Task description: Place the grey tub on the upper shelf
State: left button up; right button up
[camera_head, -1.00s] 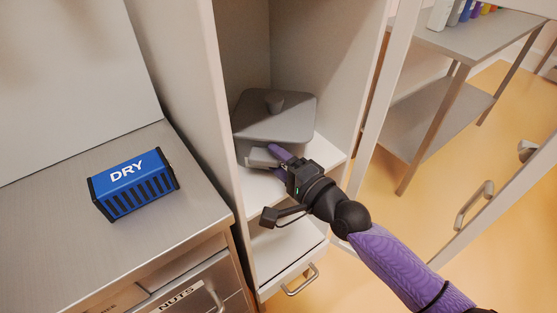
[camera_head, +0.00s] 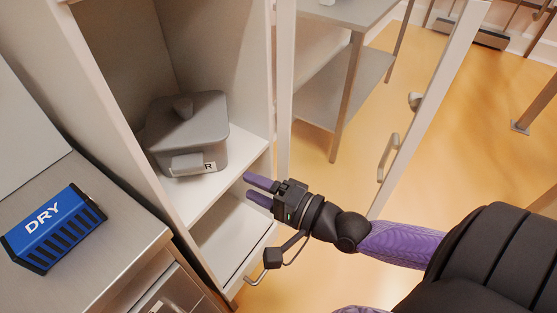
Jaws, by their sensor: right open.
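The grey tub (camera_head: 190,138) has a lid with a knob and a front handle. It stands upright on the upper shelf (camera_head: 215,183) of the open cabinet. My right gripper (camera_head: 252,187) is open and empty, in front of the cabinet and to the right of the tub, apart from it. The tub's label is mostly hidden; only a letter R shows. My left gripper is not in view.
A blue box marked DRY (camera_head: 52,228) sits on the steel counter (camera_head: 115,235) at the left. A lower shelf (camera_head: 225,235) lies below the tub. The cabinet door (camera_head: 425,110) stands open at the right. A grey side table (camera_head: 345,85) is behind it.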

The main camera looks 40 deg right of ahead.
jog(key=s+d+f+n+g+h, duration=0.2)
jog(key=d+f, duration=0.1)
jog(key=f, duration=0.4)
jog(key=s+d+f+n+g+h, duration=0.2)
jog(key=f, duration=0.6)
jog(key=s+d+f+n+g+h, duration=0.2)
jog(key=s+d+f, duration=0.1)
jog(key=f, duration=0.4)
jog(key=s+f+n+g+h, duration=0.2)
jog(key=s+f+n+g, duration=0.4)
jog(key=s+f, duration=0.85)
jog(key=s+a+n+g, duration=0.1)
jog(key=s+n+g, duration=0.1)
jog(key=s, duration=0.5)
jog(key=s+a+f+n+g, duration=0.1)
jog(key=s+a+g, duration=0.1)
jog(key=s, duration=0.5)
jog(key=shift+s+a+f+n+g, duration=0.3)
jog(key=shift+n+g, duration=0.1)
jog(key=shift+g, duration=0.1)
jog(key=shift+d, duration=0.1)
